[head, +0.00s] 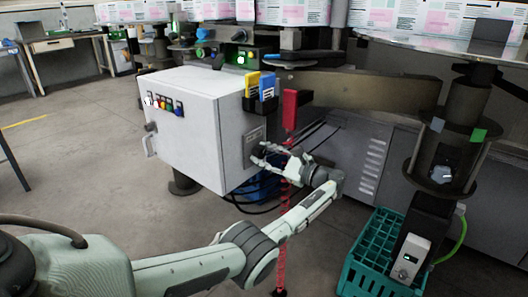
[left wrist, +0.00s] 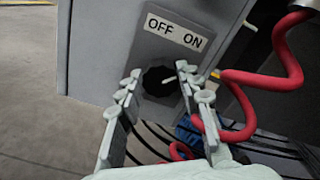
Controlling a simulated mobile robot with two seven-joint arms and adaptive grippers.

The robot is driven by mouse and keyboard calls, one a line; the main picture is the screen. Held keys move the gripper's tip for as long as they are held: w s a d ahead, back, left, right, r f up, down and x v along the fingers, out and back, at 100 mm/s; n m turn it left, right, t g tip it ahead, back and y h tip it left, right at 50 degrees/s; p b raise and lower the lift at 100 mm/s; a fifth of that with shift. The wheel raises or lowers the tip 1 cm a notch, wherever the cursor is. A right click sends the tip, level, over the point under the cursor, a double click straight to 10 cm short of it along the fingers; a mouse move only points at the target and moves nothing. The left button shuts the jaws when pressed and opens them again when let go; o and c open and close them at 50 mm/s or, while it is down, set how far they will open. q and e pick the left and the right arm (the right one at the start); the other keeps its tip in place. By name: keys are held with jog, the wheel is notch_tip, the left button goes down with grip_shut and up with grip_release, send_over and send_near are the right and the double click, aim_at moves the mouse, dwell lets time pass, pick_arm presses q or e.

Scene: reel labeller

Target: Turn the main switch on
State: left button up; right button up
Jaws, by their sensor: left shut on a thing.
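The main switch is a dark round knob (left wrist: 158,82) on a grey plate (left wrist: 172,45) marked OFF and ON, on the side of a white cabinet (head: 190,122). In the left wrist view a small white mark on the knob points to the right, towards the ON side. My left gripper (head: 262,156) is at the plate, its fingers on either side of the knob and shut on it; the fingers also show in the left wrist view (left wrist: 160,84). In the head view the gripper hides the knob. My right gripper is not in view.
A red coiled cable (left wrist: 262,82) hangs close to the right of my left gripper. Blue and black cables (head: 262,188) lie below the cabinet. A green crate (head: 366,262) stands on the floor at the lower right. Open floor (head: 80,165) lies left of the cabinet.

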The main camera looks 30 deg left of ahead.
pick_arm(q)
jog(key=shift+d, duration=0.1)
dwell(0.4)
jog(key=o, duration=1.2)
jog(key=shift+c, duration=0.2)
jog(key=d, duration=1.2)
jog(key=shift+s, duration=0.45)
